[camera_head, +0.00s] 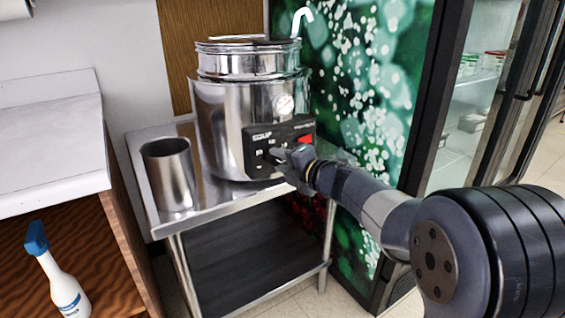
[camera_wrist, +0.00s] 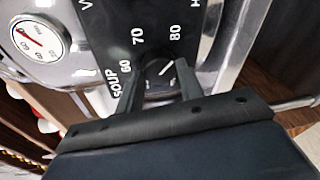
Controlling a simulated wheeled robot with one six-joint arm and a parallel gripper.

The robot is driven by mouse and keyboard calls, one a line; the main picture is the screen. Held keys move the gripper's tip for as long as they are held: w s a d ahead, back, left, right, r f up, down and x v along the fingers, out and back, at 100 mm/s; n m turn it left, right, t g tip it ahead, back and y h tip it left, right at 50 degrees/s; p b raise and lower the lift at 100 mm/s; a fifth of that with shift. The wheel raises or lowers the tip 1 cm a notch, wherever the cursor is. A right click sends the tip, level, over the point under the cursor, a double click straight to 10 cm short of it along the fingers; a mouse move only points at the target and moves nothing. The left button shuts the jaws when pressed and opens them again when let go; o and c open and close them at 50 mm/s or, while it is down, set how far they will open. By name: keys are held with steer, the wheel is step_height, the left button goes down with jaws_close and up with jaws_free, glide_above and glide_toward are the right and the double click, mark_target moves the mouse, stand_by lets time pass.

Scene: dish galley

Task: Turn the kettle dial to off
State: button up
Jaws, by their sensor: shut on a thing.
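The steel kettle (camera_head: 220,125) stands on a small steel table, with a black control panel (camera_head: 258,135) on its front. My gripper (camera_head: 278,156) reaches the panel from the right and covers the dial in the head view. In the wrist view, the black dial (camera_wrist: 158,72) sits between the two fingers of my gripper (camera_wrist: 158,84), which is shut on its sides. The dial's white pointer line slants up and right, roughly toward the printed 80. The marks 60, 70 and SOUP also show. I cannot see an off mark.
A red switch (camera_head: 306,139) is on the panel, right of the gripper. A round gauge (camera_head: 285,105) sits above it. A steel canister (camera_head: 171,174) stands on the table (camera_head: 200,215) left of the kettle. A spray bottle (camera_head: 58,275) is at lower left; a glass-door cooler (camera_head: 470,110) stands right.

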steer(key=shift+n+h, duration=0.3)
steer(key=shift+n, duration=0.6)
steer(key=o, duration=1)
steer(key=p+v, duration=0.2)
steer(key=v, duration=0.8)
steer(key=shift+s+d, duration=0.15)
steer(key=shift+s, duration=0.2)
